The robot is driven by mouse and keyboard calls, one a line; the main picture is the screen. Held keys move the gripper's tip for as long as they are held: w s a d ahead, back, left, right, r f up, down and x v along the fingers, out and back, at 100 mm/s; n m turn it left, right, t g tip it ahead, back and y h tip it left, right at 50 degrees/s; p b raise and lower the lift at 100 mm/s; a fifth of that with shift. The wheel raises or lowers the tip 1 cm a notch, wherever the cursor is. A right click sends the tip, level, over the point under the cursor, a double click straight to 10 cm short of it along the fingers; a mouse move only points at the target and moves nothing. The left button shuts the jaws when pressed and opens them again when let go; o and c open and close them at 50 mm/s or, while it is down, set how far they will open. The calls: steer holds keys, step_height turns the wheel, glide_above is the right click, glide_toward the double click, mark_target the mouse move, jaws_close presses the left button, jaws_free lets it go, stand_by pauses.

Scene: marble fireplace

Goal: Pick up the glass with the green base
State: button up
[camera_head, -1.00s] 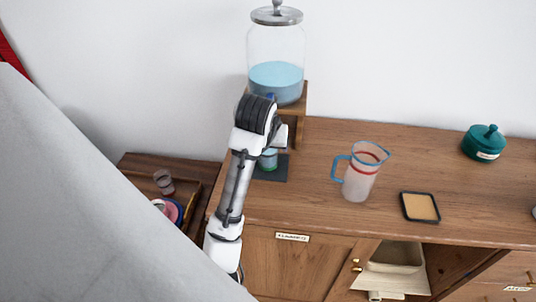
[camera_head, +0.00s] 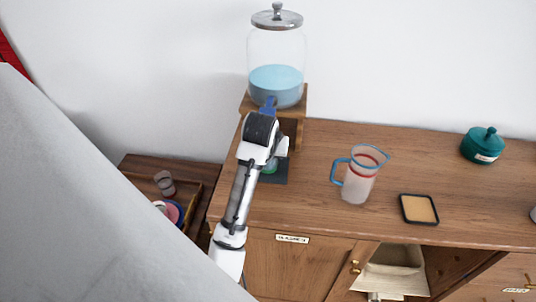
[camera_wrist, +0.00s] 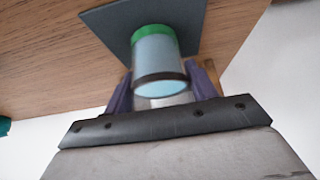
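The glass with the green base (camera_wrist: 158,60) stands on a dark mat (camera_wrist: 103,18) in the wrist view, its dark rim toward me and light blue inside. My gripper (camera_wrist: 166,76) has its two purple fingers apart, one on each side of the glass. A small gap seems to show on both sides, so I see no clear grip. In the head view the glass (camera_head: 270,168) is mostly hidden behind my arm, on the dark mat (camera_head: 277,177) below the dispenser. My fingers are hidden there.
The glass dispenser (camera_head: 276,55) with blue liquid stands on a wooden stand (camera_head: 298,104) just behind. A blue-rimmed jug (camera_head: 358,178), a framed coaster (camera_head: 419,209) and a teal pot (camera_head: 482,146) stand to the right on the wooden counter. Another glass (camera_head: 164,182) is in the lower left.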

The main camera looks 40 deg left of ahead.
steer(key=c, duration=0.7)
steer(key=shift+c, duration=0.2)
steer(key=shift+s+r, duration=0.1)
steer(key=shift+r, duration=0.05)
